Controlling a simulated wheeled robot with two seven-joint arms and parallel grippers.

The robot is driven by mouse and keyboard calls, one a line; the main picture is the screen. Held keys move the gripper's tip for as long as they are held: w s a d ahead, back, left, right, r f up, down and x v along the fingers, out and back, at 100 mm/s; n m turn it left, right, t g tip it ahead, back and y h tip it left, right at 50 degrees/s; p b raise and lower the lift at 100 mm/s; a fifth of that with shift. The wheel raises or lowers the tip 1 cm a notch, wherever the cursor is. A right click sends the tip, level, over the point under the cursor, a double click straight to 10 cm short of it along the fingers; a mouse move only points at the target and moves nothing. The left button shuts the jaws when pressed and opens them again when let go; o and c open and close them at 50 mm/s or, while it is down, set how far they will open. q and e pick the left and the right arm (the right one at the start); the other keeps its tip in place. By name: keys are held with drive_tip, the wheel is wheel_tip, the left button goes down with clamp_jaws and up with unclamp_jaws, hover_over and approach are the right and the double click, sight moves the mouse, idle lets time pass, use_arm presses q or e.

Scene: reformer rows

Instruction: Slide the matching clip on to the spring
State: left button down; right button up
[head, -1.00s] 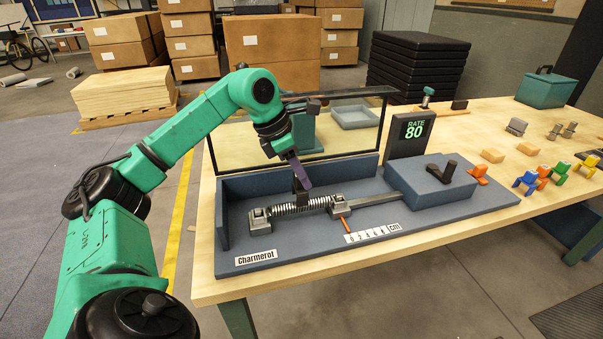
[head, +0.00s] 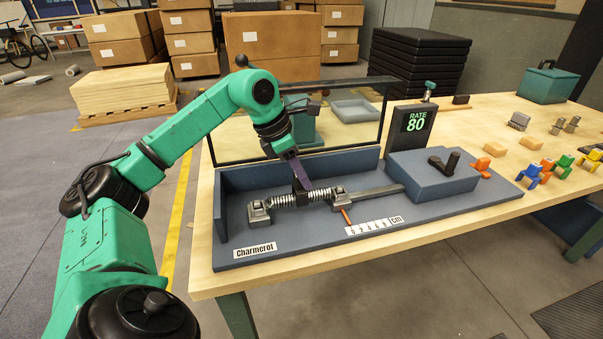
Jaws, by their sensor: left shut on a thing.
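The spring (head: 322,197) is a metal coil lying along the blue-grey fixture between a left end block (head: 259,212) and a sliding block (head: 341,197). My left gripper (head: 301,190) comes down from the upper left, its narrow purple part ending in a dark piece at the coil's middle. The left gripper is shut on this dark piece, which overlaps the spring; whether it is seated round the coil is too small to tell. Coloured clips stand at the right: orange (head: 481,167), blue (head: 528,175), green (head: 563,164). My right gripper is not in view.
A mirror-like panel (head: 345,125) stands behind the fixture. A dark sign reading RATE 80 (head: 415,124) and a blue-grey box with a black handle (head: 430,178) stand right of the spring. A scale strip (head: 373,226) lies in front. Bare wood shows at the bench's front right.

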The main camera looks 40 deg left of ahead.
use_arm(q)
drive_tip(key=shift+f+b, duration=0.4)
drive_tip(key=shift+f, duration=0.2)
drive_tip(key=c, duration=0.5)
unclamp_jaws()
drive_tip(key=p+v, duration=0.3)
drive_tip(key=v, duration=1.1)
drive_tip(key=shift+r+p, duration=0.25)
drive_tip(key=shift+p, duration=0.1)
drive_tip(key=shift+s+a, duration=0.1)
